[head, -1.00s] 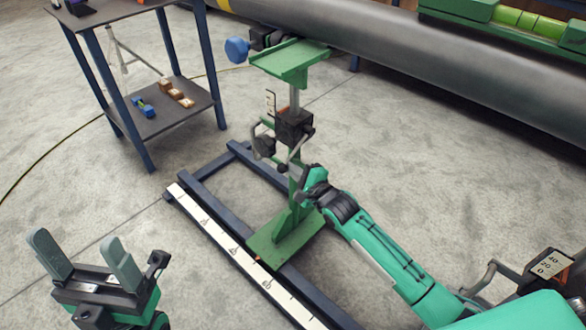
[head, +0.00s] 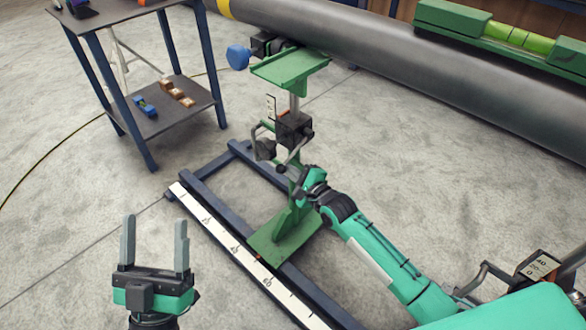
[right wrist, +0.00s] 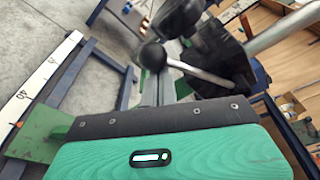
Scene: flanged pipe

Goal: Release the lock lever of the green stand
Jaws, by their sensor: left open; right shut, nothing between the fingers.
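The green stand (head: 290,66) rises from its green base plate (head: 272,248) on the blue floor frame, its flat top beside the big pipe. A black clamp block (head: 294,128) sits on its post. The lock lever (head: 292,154) is a silver rod below the block; in the right wrist view the lever (right wrist: 195,70) slants down from its black ball (right wrist: 153,56) to the block. My right gripper (head: 302,182) is shut and empty, close below the lever; its fingertips are hard to see, and contact cannot be told. My left gripper (head: 154,250) is open and empty, pointing up at lower left.
A white scale strip (head: 232,246) runs along the blue frame (head: 215,168). A two-shelf table (head: 165,110) stands at left. The floor between table and frame is clear.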

